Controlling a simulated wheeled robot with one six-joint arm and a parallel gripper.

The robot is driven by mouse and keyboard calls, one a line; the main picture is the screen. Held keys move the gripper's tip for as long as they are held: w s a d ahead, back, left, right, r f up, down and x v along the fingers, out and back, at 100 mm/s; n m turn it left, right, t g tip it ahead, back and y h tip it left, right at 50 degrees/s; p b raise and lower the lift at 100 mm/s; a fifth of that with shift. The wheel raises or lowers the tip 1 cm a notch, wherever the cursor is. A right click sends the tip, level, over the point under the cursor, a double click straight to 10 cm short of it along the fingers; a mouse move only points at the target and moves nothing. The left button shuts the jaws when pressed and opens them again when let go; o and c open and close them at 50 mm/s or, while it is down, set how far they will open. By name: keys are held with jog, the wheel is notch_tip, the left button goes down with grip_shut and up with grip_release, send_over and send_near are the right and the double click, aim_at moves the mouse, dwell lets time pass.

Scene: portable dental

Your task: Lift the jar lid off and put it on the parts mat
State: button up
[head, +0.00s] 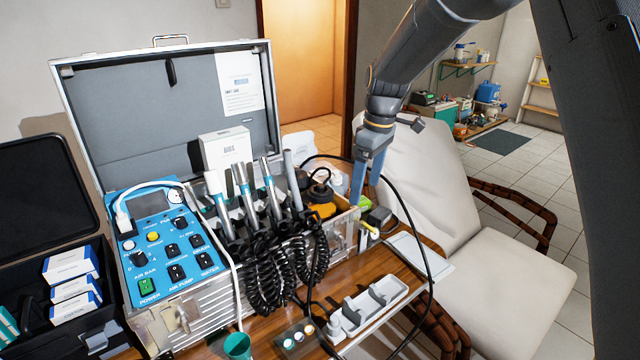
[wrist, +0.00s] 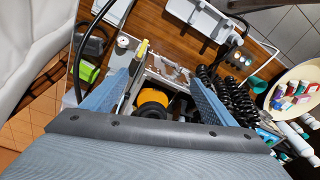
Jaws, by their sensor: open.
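My gripper (head: 364,188) hangs over the right end of the open metal case, fingers pointing down. In the wrist view its two blue fingers (wrist: 167,70) stand wide apart with nothing held between them. A black-topped round item with a yellow-orange part (head: 321,210) sits in the case, left of my gripper. It also shows in the wrist view (wrist: 153,97), below and between the fingers, apart from them. I cannot tell whether it is the jar with its lid. A pale flat sheet (head: 425,250) lies on the table right of the case; I cannot tell whether it is the parts mat.
Several handpieces (head: 243,190) with coiled black hoses stand in front of the case. A black cable (head: 408,215) loops right of my gripper. A white tray (head: 385,292) lies on the wooden table. A blue control panel (head: 165,250) is left, a white chair (head: 500,235) right.

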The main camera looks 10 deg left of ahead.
aim_at(321, 185)
jog(key=w+a+n, duration=0.1)
jog(key=a, duration=0.2)
jog(key=w+a+r+n+p, duration=0.1)
jog(key=w+a+n, duration=0.1)
jog(key=a, duration=0.1)
jog(key=w+a+r+n, duration=0.1)
jog(key=a, duration=0.3)
jog(key=shift+w+a+r+n+p, duration=0.1)
jog(key=shift+w+r+n+p, duration=0.1)
jog(key=shift+n+p, duration=0.2)
jog(key=shift+a+f, duration=0.15)
jog(key=shift+a, duration=0.1)
jog(key=shift+y, duration=0.3)
jog(key=shift+w+a+f+p, duration=0.1)
jog(key=shift+a+f+p, duration=0.15)
jog(key=shift+f+p, duration=0.65)
jog(key=shift+w+a+f+p, duration=0.1)
jog(key=shift+a+f+p, duration=0.15)
jog(key=shift+f, duration=1.3)
jog(key=shift+w+a+f+p, duration=0.1)
jog(key=shift+a+f+p, duration=0.15)
jog(key=shift+f+p, duration=0.65)
jog(key=shift+f+b, duration=0.25)
jog(key=shift+b, duration=0.05)
jog(key=c, duration=1.1)
